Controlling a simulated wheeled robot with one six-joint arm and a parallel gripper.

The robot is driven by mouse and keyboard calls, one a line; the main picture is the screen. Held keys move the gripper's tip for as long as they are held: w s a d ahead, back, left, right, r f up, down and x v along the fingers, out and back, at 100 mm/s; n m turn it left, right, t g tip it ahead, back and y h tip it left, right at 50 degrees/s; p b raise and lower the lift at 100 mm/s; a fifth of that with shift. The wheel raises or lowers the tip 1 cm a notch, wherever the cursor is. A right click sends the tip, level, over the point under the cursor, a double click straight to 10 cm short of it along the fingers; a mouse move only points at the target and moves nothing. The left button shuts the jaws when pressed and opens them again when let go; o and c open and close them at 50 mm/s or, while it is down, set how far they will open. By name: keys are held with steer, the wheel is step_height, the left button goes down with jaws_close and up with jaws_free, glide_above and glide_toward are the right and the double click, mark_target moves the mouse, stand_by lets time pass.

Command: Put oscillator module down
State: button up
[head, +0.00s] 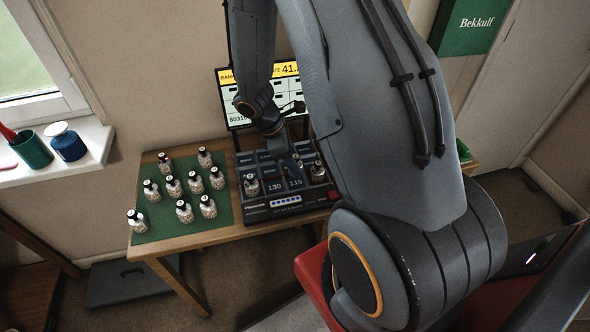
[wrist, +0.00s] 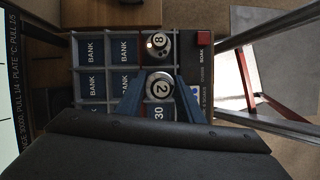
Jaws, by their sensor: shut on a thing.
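The console (head: 290,208) is a dark tray of compartments on the wooden table. In the wrist view, my gripper (wrist: 160,92) has its blue fingers shut on the oscillator module (wrist: 160,87), a small bottle with a "2" on its cap. It is over or in the console's front row, beside a compartment marked "30" at its visible end. I cannot tell whether its base touches the floor. A module marked "8" (wrist: 158,44) stands in the neighbouring compartment. In the head view, my gripper (head: 291,172) is over the console and the held module is not clearly visible.
Several similar modules stand on a green mat (head: 148,232) left of the console. Another module (head: 251,186) stands at the console's left front. A monitor (head: 232,110) stands behind. A red button (wrist: 203,39) is at the console's corner. Several rear compartments marked "BANK" (wrist: 92,52) look empty.

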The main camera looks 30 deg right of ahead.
steer(key=shift+f, duration=1.45)
steer(key=shift+f, duration=0.55)
steer(key=shift+b, duration=0.3)
steer(key=shift+s, duration=0.1)
